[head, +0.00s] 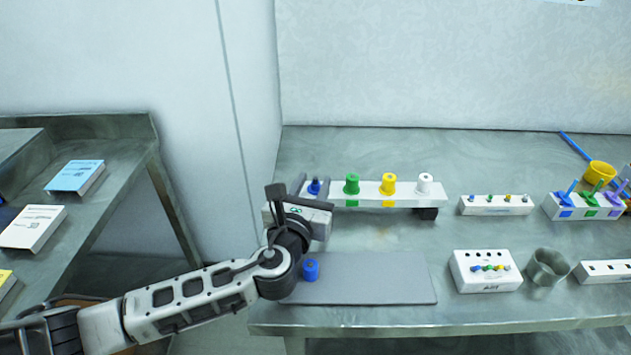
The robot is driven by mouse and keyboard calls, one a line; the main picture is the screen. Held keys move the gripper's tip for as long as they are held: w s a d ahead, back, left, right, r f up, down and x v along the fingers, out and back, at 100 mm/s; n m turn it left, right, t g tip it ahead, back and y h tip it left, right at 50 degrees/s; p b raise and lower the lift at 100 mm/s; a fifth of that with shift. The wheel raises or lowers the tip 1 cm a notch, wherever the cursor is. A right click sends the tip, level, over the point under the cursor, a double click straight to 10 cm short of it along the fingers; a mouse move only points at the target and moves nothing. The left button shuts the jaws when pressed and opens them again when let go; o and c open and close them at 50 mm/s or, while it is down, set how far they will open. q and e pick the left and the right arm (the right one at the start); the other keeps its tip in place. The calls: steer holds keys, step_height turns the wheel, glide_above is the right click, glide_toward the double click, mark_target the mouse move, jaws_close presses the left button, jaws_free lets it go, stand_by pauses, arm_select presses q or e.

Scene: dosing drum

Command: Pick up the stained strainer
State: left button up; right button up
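I cannot make out for sure which object is the stained strainer. My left gripper (312,188) reaches over the left end of a long white rack (405,200). A dark finger shows just left of a small blue piece (314,187) standing on that end. I cannot tell whether the fingers touch the piece or are closed on it. Green (352,184), yellow (389,184) and white (425,183) flanged pieces stand upright along the same rack. My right gripper is not in view.
A grey mat (385,280) with a blue cylinder (311,270) lies in front. At right are small holed blocks (496,205) (485,284), a grey cup (548,268), a yellow cup (600,173) and a rack of coloured tools (583,213). A side table (120,135) holds boxes (76,176).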

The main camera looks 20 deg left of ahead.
arm_select(q)
jaws_close()
steer(key=shift+r, duration=0.1)
steer(key=shift+r, duration=0.2)
steer(key=r, duration=0.3)
steer(key=shift+s+r+p, duration=0.2)
steer(key=shift+s+p, duration=0.05)
steer(key=shift+p, duration=0.15)
steer(key=s+r+p, duration=0.2)
steer(key=s+r, duration=0.7)
steer(key=s, duration=0.4)
steer(key=shift+s+d, duration=0.15)
steer(key=shift+s, duration=0.15)
